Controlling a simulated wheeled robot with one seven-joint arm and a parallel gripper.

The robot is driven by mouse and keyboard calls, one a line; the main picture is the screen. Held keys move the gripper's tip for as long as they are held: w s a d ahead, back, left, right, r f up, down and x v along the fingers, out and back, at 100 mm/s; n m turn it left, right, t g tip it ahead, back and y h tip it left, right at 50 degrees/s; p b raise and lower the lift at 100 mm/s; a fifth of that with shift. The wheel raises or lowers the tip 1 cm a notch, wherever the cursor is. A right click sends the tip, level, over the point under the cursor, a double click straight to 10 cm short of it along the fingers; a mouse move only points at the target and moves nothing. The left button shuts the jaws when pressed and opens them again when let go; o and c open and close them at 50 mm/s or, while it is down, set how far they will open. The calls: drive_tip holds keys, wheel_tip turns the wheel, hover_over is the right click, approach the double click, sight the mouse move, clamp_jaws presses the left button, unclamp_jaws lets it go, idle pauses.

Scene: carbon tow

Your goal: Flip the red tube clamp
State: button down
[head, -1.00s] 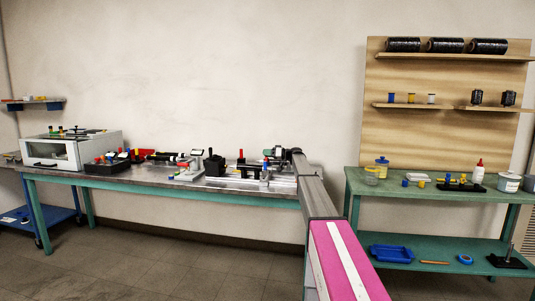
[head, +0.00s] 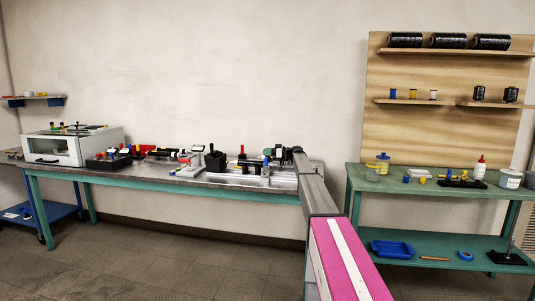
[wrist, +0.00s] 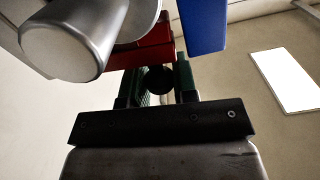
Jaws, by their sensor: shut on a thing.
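In the wrist view, my gripper (wrist: 159,88) has its dark green fingers closed around a dark round piece (wrist: 158,79). A red block (wrist: 148,48), which looks like the red tube clamp, sits directly beyond the fingertips. The dark piece seems to belong to it, but the join is hidden. A silver cylinder (wrist: 65,40) is close on the left and a blue block (wrist: 203,22) close on the right. In the head view, my gripper (head: 274,155) is over the right end of the long bench; the clamp is too small to make out there.
The long bench (head: 130,170) carries a white box (head: 52,147) and several small fixtures left of my gripper. A green bench (head: 420,188) with jars and bottles stands to the right, below a wooden shelf board (head: 440,130). The floor in front is clear.

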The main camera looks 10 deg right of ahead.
drive_tip(key=c, duration=0.9)
unclamp_jaws()
drive_tip(key=shift+c, duration=0.2)
drive_tip(key=shift+d, duration=0.1)
drive_tip(key=v, duration=0.7)
drive_tip(key=shift+d, duration=0.15)
drive_tip(key=shift+o, duration=0.2)
